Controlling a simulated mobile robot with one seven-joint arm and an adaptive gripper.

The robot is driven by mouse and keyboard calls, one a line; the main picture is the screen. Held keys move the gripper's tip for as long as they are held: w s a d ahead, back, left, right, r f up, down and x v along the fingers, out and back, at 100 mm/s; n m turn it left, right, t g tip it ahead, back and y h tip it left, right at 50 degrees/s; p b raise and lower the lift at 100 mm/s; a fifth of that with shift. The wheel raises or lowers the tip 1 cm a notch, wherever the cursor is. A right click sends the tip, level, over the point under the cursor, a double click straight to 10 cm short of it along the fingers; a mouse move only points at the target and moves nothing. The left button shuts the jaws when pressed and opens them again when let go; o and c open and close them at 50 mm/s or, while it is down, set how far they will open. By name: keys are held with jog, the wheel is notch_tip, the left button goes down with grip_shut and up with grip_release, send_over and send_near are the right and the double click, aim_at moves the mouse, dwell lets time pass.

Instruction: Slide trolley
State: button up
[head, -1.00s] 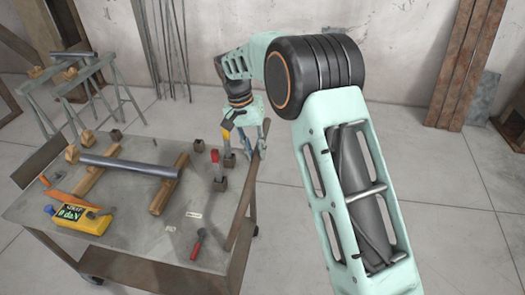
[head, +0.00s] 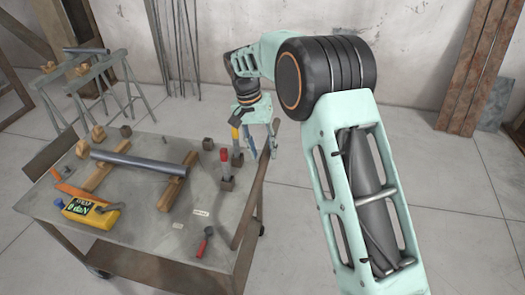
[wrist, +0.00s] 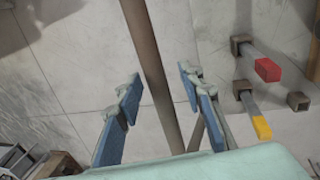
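The trolley is a grey metal table (head: 150,228) on castors, with raised brown side edges. Its right side bar (head: 246,215) runs from front to back. My gripper (head: 268,140) points down at the far end of that bar. In the wrist view the brown bar (wrist: 145,45) passes between the blue-padded fingers of my gripper (wrist: 158,82). The fingers are open, with a gap on each side of the bar. Whether any part touches lower down is hidden by the pale green gripper body.
A red-handled clamp (head: 225,165) and a yellow-handled clamp (head: 236,140) stand close left of my gripper. A steel pipe (head: 138,162) rests on wooden blocks. Sawhorses (head: 93,75) stand behind. Right of the trolley, the floor (head: 295,215) is clear.

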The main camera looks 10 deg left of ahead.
notch_tip(320, 180, up, 11)
jog(key=a, duration=0.2)
jog(key=shift+a+r, duration=0.15)
